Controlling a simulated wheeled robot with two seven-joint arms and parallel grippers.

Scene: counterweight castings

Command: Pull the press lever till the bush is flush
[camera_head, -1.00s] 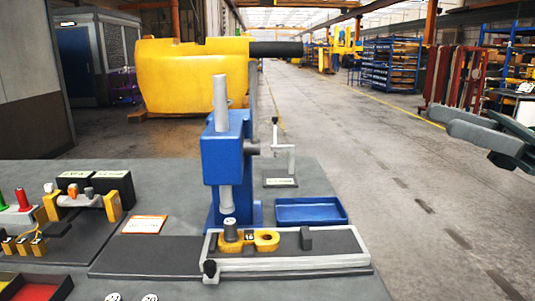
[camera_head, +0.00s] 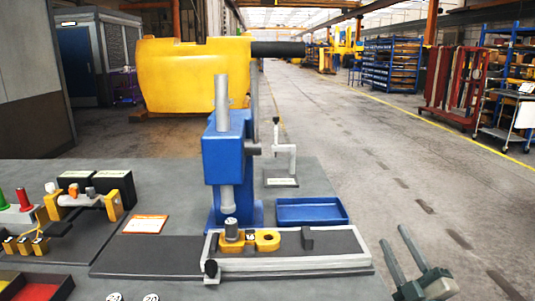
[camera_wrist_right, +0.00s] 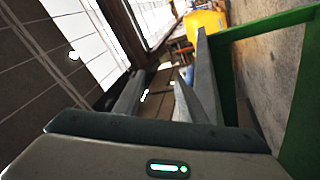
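The blue press (camera_head: 224,160) stands on the bench with its grey ram (camera_head: 226,196) pointing down. A dark grey stub (camera_head: 253,149) sticks out of its right side; I cannot make out a long lever handle on it. Below the ram, a grey bush (camera_head: 232,228) stands upright at the left end of a yellow casting (camera_head: 266,240). The bush appears to stand proud of the casting, with a small gap below the ram. My right gripper (camera_head: 393,236) is open and empty, right of the bench fixture. It also shows in the wrist view (camera_wrist_right: 165,90). My left gripper is out of view.
The casting lies in a grey-railed fixture (camera_head: 290,264). A blue tray (camera_head: 312,212) and a grey stand (camera_head: 284,163) are right of the press. A fixture with yellow blocks (camera_head: 85,197) is at left. Open floor lies right of the bench.

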